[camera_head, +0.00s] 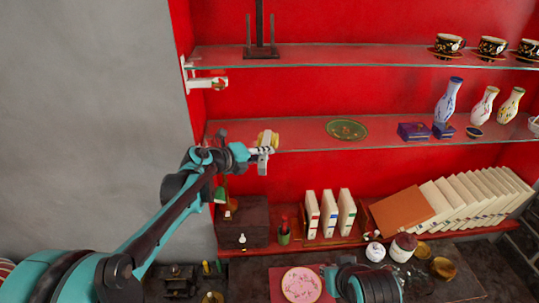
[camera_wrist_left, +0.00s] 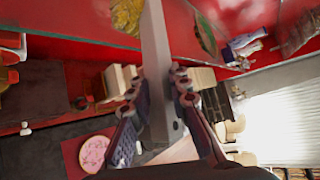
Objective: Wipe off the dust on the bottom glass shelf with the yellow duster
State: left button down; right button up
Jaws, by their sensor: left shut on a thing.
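The bottom glass shelf (camera_head: 300,145) is the lower of two clear shelves on the red wall. My left gripper (camera_head: 263,158) is at its front edge near the left end, shut on the pale handle of the yellow duster (camera_head: 267,138). In the left wrist view the handle (camera_wrist_left: 158,60) runs up between the fingers (camera_wrist_left: 160,110), and the yellow duster head (camera_wrist_left: 127,15) shows near the top. The head is at shelf level; I cannot tell whether it touches the glass. I cannot make out dust. My right arm shows at the bottom, its fingers unclear.
A green plate (camera_head: 346,130), purple boxes (camera_head: 412,131) and several vases (camera_head: 447,100) stand on this shelf, right of the duster. Cups (camera_head: 448,44) are on the upper shelf. Books (camera_head: 329,213) and a dark chest (camera_head: 243,222) stand below. The shelf between duster and plate looks clear.

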pick_arm(q)
jog(key=a, duration=0.5)
jog(key=shift+a, duration=0.25)
dwell(0.3)
jog(key=shift+r+p, duration=1.65)
jog(key=shift+r, duration=1.35)
jog(key=shift+r, duration=0.1)
notch_tip(320, 180, up, 3)
jog(key=shift+f+p, duration=0.1)
jog(key=shift+p, duration=0.8)
